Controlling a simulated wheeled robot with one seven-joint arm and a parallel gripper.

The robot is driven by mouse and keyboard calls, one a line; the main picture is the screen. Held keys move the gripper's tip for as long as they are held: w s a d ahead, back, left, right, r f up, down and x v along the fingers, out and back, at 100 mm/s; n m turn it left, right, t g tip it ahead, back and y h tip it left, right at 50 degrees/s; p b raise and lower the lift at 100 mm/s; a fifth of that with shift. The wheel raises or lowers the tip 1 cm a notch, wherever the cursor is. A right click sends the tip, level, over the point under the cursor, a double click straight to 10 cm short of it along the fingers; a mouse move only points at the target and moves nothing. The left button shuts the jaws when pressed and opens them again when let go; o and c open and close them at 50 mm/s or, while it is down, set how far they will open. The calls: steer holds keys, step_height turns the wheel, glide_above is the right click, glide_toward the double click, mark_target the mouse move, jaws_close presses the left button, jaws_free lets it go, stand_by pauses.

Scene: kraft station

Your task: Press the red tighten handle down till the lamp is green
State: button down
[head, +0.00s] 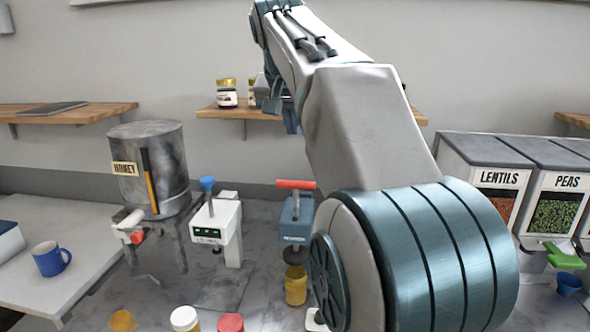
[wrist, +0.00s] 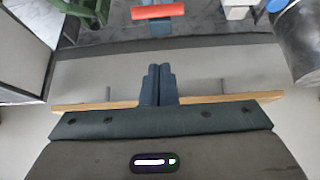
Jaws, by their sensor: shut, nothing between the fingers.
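The red handle (head: 296,184) sits on top of a blue press-like machine (head: 297,215) in the middle of the counter. It looks about level. A jar of amber contents with a dark lid (head: 296,284) stands under the machine. I cannot make out a lit lamp on this machine. My gripper (head: 290,118) is above and behind the handle, near the wall shelf, partly hidden by my arm. In the wrist view my fingers (wrist: 158,72) are shut together and empty. The red handle (wrist: 157,12) shows beyond their tips at the top, apart from them.
Left of the machine stands a white device (head: 216,222) with small green lights and a blue lever. A honey tank (head: 150,165) is farther left. A wooden shelf (head: 215,112) with jars is behind my gripper. Lentil and pea dispensers (head: 500,185) stand at right.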

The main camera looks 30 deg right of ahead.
glide_above(296, 184)
steer(key=f, duration=0.8)
steer(key=shift+w+d+f+p, duration=0.2)
steer(key=shift+w+p, duration=0.1)
steer(key=shift+p, duration=0.1)
steer(key=shift+s+a+f, duration=0.15)
steer(key=shift+f, duration=0.35)
steer(key=shift+s+a+f, duration=0.1)
steer(key=shift+f, duration=0.35)
steer(key=shift+s+a+f, duration=0.1)
steer(key=shift+s+f, duration=0.05)
steer(key=shift+f, duration=0.65)
